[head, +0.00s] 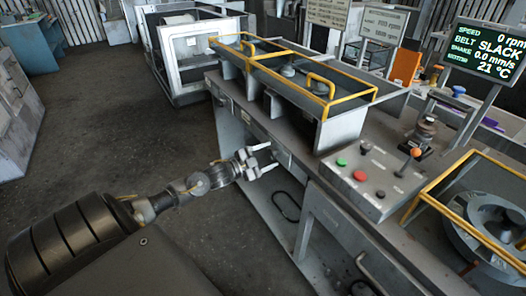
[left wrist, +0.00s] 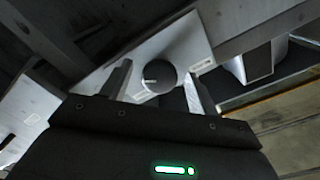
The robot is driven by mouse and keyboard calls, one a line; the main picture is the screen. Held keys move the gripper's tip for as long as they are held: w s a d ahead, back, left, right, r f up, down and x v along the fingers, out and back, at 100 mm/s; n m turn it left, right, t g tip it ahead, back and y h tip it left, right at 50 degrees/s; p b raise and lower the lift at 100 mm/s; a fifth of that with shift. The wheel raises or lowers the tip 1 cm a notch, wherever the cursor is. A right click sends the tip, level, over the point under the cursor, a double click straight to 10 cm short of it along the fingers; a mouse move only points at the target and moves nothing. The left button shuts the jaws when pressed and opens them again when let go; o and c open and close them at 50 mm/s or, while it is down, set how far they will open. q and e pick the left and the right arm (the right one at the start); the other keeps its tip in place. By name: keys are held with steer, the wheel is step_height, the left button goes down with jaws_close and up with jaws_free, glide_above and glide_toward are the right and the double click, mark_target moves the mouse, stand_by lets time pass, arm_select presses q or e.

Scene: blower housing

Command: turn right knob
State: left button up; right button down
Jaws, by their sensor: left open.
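A round dark knob (left wrist: 158,77) with a white pointer line sits on a pale panel in the left wrist view. My left gripper (head: 271,159) is open at the front face of the grey bench in the head view. In the left wrist view its two fingers stand on either side of the knob, apart from each other. I cannot tell whether they touch it. In the head view the knob is too small and too close to the fingers to make out clearly. My right gripper is not in view.
A grey bench (head: 323,225) carries a yellow-railed housing (head: 325,85) and a control box (head: 372,178) with green and red buttons and an orange-topped lever. A screen (head: 488,52) reads "BELT SLACK" and 0 rpm. Open floor (head: 120,130) lies left of the bench.

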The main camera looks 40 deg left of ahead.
arm_select(q)
steer(key=shift+s+a, duration=0.1)
steer(key=shift+s, duration=0.25)
steer(key=v, duration=1)
steer(key=shift+b, duration=0.3)
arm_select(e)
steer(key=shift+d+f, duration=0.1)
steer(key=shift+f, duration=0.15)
